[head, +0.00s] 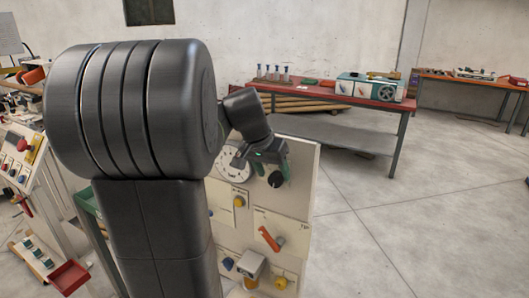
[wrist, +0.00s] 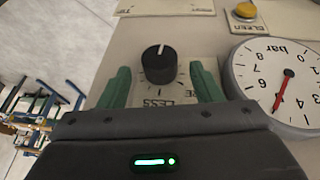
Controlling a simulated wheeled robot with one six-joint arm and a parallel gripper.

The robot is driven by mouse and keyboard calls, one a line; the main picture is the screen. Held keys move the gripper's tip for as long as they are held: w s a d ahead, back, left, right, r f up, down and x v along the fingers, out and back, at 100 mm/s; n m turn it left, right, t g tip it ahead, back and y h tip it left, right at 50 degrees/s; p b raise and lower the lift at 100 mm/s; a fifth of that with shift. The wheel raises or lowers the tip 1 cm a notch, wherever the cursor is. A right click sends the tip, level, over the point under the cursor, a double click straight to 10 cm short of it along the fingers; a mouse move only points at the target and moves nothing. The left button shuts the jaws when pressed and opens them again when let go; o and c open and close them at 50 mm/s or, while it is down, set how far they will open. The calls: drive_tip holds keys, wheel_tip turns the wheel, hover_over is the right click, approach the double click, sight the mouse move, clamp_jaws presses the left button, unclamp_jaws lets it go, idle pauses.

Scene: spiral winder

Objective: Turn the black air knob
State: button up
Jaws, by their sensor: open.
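The black air knob (wrist: 158,64) sits on the beige panel in the wrist view, with a white pointer line on its top. Lettering that reads "LESS" is printed beside it. My gripper (wrist: 162,82) is open, with one green finger on each side of the knob and a gap on both sides. I cannot tell how deep the fingers reach along the knob. In the head view the knob (head: 276,179) shows dark beside my gripper (head: 272,170) at the upper part of the panel (head: 300,205).
A round pressure gauge (wrist: 280,85) with a red needle is right of the knob, close to my right finger. A yellow button (wrist: 245,11) is beyond it. Lower on the panel are an orange handle (head: 269,239) and a blue knob (head: 228,264). A red-topped table (head: 330,97) stands behind.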

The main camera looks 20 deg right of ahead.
drive_tip(key=v, duration=1.1)
drive_tip(key=shift+r, duration=0.2)
drive_tip(key=x, duration=1.4)
drive_tip(key=shift+a, duration=0.1)
drive_tip(key=shift+s, duration=0.1)
